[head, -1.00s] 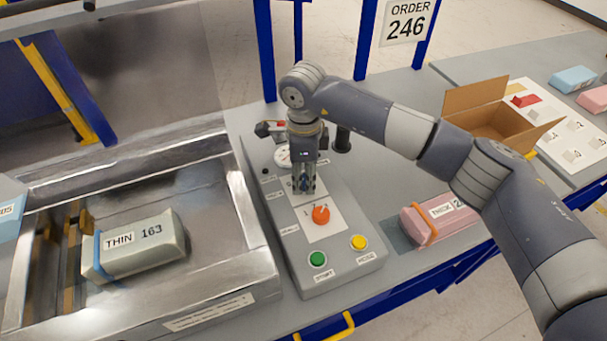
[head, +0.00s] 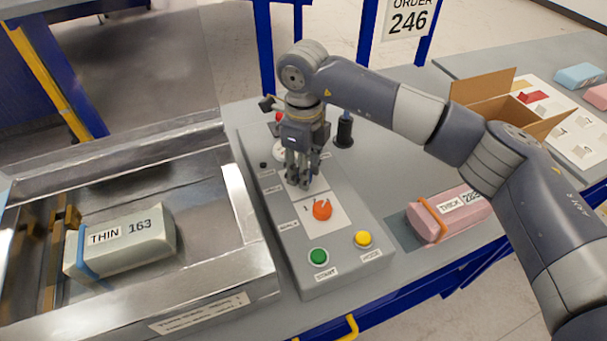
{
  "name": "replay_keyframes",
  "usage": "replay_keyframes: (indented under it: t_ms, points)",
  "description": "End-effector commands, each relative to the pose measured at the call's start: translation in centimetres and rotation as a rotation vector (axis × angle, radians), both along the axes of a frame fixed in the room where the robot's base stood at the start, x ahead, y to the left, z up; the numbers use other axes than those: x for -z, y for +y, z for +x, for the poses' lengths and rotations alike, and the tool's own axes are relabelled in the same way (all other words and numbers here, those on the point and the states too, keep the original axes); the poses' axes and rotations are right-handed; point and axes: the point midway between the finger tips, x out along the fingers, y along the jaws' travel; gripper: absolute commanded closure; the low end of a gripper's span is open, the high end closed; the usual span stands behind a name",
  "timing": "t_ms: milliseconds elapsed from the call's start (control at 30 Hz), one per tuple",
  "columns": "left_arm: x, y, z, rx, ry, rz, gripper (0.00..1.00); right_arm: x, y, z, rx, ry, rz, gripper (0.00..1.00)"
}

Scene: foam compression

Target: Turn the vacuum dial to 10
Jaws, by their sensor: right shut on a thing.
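The control panel (head: 345,258) is a grey sloped box on the table. My right gripper (head: 299,183) points down onto the upper middle of its face, fingers closed around a small dial there. The fingers hide the dial and most of its scale, so I cannot read its setting. An orange-red knob (head: 322,209) with printed numbers sits just below the gripper, apart from it. A green START button (head: 318,257) and a yellow button (head: 362,239) are at the panel's near end. A white round gauge (head: 278,150) is partly hidden behind the gripper. My left gripper is not in view.
A metal chamber (head: 245,285) at left holds a pale green block (head: 150,244) labelled THIN 163. A pink block (head: 450,213) labelled THICK lies right of the panel. A black post (head: 344,132) stands close behind the gripper. An open carton (head: 485,90) is farther right.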

Motion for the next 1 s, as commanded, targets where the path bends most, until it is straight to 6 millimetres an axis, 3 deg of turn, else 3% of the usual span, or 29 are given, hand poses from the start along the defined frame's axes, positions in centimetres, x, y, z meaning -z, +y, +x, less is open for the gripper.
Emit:
replay_keyframes:
  t_ms: [333,900,933,1000]
  points:
    - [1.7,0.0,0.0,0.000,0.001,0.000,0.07,0.0,0.0,0.1,0.168,-0.003,0.002,0.94]
    - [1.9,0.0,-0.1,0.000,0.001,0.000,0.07,-0.1,0.0,0.1,0.205,-0.003,0.001,0.94]
    - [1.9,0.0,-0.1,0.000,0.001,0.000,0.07,-0.1,0.0,0.1,0.205,-0.003,0.002,0.68]
    - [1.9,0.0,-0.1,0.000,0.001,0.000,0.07,-0.1,0.0,0.1,0.205,-0.003,0.001,0.52]
